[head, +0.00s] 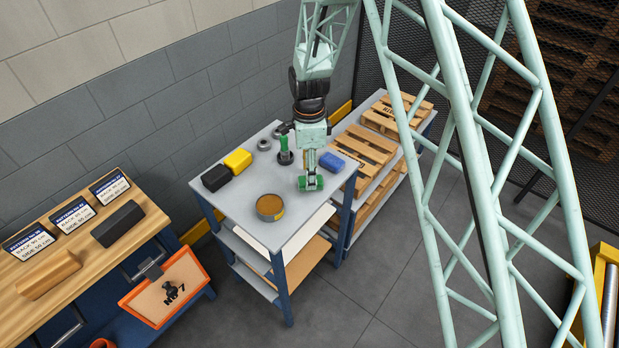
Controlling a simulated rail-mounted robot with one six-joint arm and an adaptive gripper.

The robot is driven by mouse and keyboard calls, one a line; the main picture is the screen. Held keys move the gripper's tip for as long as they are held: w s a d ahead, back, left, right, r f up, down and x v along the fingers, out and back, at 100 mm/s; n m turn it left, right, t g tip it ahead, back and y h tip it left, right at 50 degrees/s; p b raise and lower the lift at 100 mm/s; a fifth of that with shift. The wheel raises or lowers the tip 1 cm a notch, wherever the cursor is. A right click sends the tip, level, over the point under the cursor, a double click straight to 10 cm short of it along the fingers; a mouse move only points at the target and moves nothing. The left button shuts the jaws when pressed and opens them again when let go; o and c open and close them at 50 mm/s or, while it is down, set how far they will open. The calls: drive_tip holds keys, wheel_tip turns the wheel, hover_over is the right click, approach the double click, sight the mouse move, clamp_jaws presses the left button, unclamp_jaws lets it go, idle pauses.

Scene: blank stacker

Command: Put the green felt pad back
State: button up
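My gripper (310,181) points down over the right front part of the grey-topped table (232,203) in the head view. A small dark green block, which looks like the green felt pad (311,183), shows at its fingertips. The fingers cover part of it. I cannot tell whether they press on it, or whether it touches the table top. A blue block (331,162) lies just right of and behind the gripper. A yellow block (238,161) and a black block (216,178) lie on the left of the table.
A round brown-topped tin (270,207) stands at the table's front. A green-handled tool (285,147) stands behind the gripper, near grey rings (264,144). Wooden pallets (365,146) lie on the rack to the right. A wooden workbench (60,245) is at left. Bare table top lies between the tin and yellow block.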

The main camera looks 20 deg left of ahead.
wheel_tip(320, 180, up, 9)
drive_tip(key=shift+f, duration=0.15)
idle(0.4)
idle(1.0)
